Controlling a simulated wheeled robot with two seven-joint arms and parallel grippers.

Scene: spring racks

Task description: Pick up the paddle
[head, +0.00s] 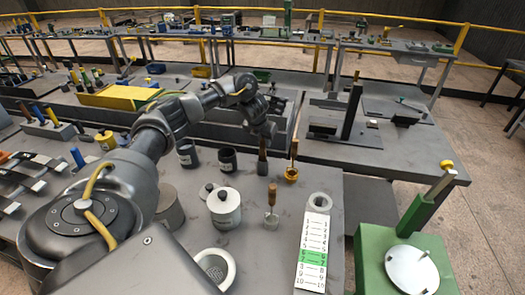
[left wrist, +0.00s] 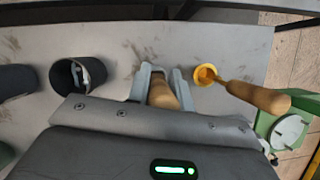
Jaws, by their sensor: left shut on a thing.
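My left gripper (head: 264,136) reaches from the left over the grey bench in the head view. In the left wrist view its two grey fingers (left wrist: 160,85) stand on both sides of a brown wooden piece, which looks like the paddle (left wrist: 162,95), and are shut on it. In the head view the brown paddle (head: 262,168) hangs or stands upright below the fingers. I cannot tell whether its lower end touches the bench. The gripper hides its upper part. My right gripper is not in view.
An orange cup with a wooden-handled tool (head: 292,173) stands right of the paddle, a dark cup (head: 228,161) left. Nearer are another wooden-handled tool (head: 272,196), a white lidded pot (head: 224,207) and a numbered strip (head: 313,252). A green stand (head: 420,208) is at right.

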